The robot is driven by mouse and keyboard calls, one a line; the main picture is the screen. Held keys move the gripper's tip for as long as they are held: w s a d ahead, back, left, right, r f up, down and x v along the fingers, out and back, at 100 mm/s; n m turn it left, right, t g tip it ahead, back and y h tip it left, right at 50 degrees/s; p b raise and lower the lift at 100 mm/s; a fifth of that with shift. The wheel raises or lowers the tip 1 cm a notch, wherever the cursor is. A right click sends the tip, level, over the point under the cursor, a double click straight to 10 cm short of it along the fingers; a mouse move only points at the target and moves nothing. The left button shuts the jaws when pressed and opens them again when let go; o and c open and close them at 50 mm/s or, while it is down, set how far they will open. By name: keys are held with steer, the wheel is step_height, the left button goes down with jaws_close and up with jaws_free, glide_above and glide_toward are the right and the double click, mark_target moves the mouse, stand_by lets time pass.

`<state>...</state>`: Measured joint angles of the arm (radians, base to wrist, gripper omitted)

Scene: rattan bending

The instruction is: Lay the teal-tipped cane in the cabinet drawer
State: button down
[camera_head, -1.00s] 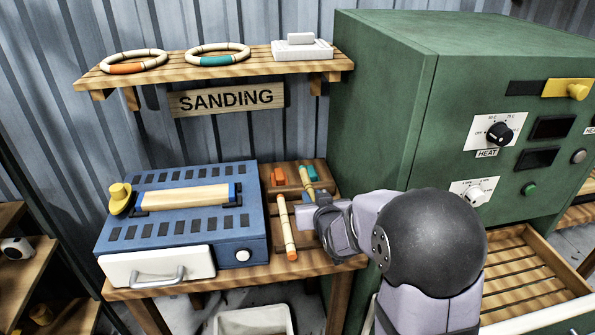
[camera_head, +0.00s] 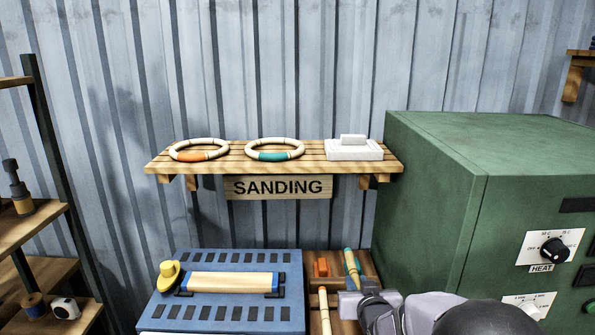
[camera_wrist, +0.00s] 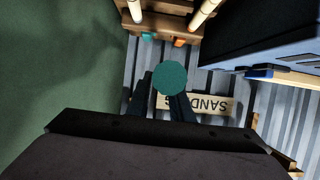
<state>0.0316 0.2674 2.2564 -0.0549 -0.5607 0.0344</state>
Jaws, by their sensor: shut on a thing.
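The teal-tipped cane (camera_wrist: 172,77) shows in the wrist view as a round teal end, seen nearly end-on between the dark fingers of my gripper (camera_wrist: 163,98). My gripper is shut on it. In the head view, a slanted pale cane with teal on it (camera_head: 352,266) appears just behind my gripper (camera_head: 350,303), over the wooden rack; its lower part is hidden. I cannot tell whether it touches the rack. The cabinet (camera_head: 430,190) is the green box at right. Its drawer is out of view now.
An orange-tipped cane (camera_head: 325,312) lies left of my gripper, beside the blue sander (camera_head: 225,262). The wooden rack (camera_head: 370,268) has an orange block (camera_head: 321,267). A shelf (camera_head: 215,170) with two cane rings and a white block hangs above.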

step_height(320, 180, down, 5)
steer(key=b, duration=0.4)
steer(key=shift+r+b, duration=0.2)
steer(key=shift+b, duration=0.1)
steer(key=shift+f+p, duration=0.45)
steer(key=shift+f, duration=4.3)
steer(key=shift+f, duration=0.15)
steer(key=shift+f+b, duration=0.15)
steer(key=shift+b, duration=0.15)
steer(key=c, duration=1.6)
jaws_free()
steer(key=shift+o, duration=0.2)
steer(key=shift+p, duration=0.3)
steer(key=shift+o, duration=0.4)
steer(key=shift+a+b+v, duration=0.2)
steer(key=shift+b+v, duration=0.85)
steer(key=shift+v, duration=2.65)
